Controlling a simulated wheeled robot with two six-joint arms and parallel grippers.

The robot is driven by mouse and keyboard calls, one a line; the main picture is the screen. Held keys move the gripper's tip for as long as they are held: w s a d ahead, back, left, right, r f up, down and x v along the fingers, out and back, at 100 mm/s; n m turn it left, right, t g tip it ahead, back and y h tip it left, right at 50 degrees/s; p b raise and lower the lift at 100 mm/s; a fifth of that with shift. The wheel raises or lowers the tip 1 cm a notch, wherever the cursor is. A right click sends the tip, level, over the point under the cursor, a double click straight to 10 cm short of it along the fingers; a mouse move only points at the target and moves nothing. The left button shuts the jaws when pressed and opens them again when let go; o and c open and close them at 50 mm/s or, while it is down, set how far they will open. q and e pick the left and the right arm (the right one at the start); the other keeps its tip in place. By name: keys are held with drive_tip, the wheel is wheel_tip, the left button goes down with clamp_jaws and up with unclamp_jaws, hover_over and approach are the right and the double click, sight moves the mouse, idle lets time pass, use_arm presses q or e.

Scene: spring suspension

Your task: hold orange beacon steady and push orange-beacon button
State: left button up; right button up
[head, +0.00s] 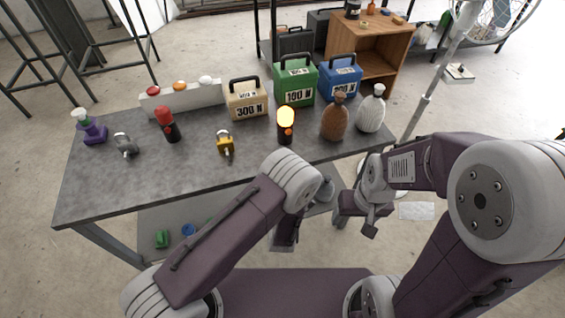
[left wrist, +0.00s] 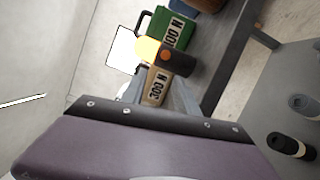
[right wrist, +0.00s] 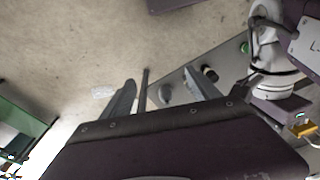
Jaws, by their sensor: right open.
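An orange button (head: 287,132) shows on the base. The left wrist view shows the beacon's black body (left wrist: 178,59) and button (left wrist: 166,55) just beyond the fingertips of my left gripper (left wrist: 160,82). That gripper is open, with no visible contact; in the head view my arm mostly hides it. My right gripper (right wrist: 160,78) is open and empty, off the table's front right, over the floor.
A tan 300 N case (head: 247,101), a green 100 N case (head: 295,83) and a blue case (head: 341,79) stand behind. A brown bottle (head: 335,119) is close right of the beacon.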

drive_tip(key=w+r+t, duration=0.2)
drive_tip(key=w+t, duration=0.1)
drive_tip(key=w, duration=0.4)
drive_tip(key=w+r+t, duration=0.3)
drive_tip(key=w, duration=0.3)
wheel_tip(320, 180, up, 7)
drive_tip(key=n+t+y, duration=0.5)
drive_tip(key=n+y, duration=0.2)
hover_over(290, 120)
drive_tip(key=s+d, duration=0.5)
use_arm(q)
drive_tip(key=shift+s+d+f+h, duration=0.1)
drive_tip(key=shift+s+d+h, duration=0.05)
drive_tip(key=shift+d, duration=0.3)
drive_tip(key=shift+s+d+f+h, duration=0.1)
drive_tip(key=shift+s+d+h, duration=0.05)
drive_tip(key=shift+d, duration=0.25)
use_arm(e)
drive_tip(key=shift+g+y, duration=0.3)
drive_tip(key=shift+g, duration=0.4)
drive_tip(key=w+a+f, duration=0.2)
drive_tip(key=f, duration=0.1)
drive_tip(key=w+a+f, duration=0.2)
drive_tip(key=f, duration=0.1)
drive_tip(key=w+a+f, duration=0.2)
drive_tip(key=f, duration=0.2)
drive_tip(key=shift+w+a, duration=0.1)
drive_tip(key=shift+w, duration=0.25)
